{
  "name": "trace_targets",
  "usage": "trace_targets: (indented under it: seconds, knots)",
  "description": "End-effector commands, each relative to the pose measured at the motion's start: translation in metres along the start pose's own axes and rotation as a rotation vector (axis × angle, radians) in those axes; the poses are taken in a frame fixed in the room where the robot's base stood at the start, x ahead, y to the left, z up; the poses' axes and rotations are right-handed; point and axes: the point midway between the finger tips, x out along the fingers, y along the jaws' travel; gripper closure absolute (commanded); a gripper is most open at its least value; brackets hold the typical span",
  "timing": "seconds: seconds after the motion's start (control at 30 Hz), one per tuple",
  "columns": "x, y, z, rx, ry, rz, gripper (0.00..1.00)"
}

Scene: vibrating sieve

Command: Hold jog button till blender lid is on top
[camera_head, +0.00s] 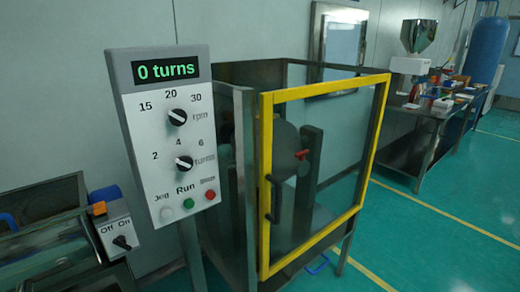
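A grey control panel (150,140) stands on a post at the left centre. Its display (167,70) reads "0 turns". The jog button (167,213) is a pale round button under the "Jog" label at the panel's lower left. To its right are a green Run button (189,203) and a red button (210,194). Behind the glass of the enclosure is a rounded grey blender vessel (286,150) with a red part (302,154) on its right side. I cannot tell for sure which part is the lid. My gripper is not in view.
The enclosure has a yellow-framed glass door (325,85) with a dark handle (272,200); it appears shut. An Off/On switch box (119,232) is at the lower left. A cluttered steel bench (420,146) stands at the right. Green floor (440,215) is clear in front of it.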

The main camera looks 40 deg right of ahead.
Motion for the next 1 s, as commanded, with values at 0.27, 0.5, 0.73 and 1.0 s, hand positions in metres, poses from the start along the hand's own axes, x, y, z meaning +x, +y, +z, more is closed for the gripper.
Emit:
trace_targets:
  seconds: [0.27, 0.5, 0.73, 1.0]
  knots:
    - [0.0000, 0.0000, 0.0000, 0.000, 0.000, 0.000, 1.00]
    - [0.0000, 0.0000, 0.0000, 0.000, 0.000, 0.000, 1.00]
    - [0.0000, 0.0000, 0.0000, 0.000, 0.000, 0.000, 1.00]
    - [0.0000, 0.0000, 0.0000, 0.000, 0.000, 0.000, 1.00]
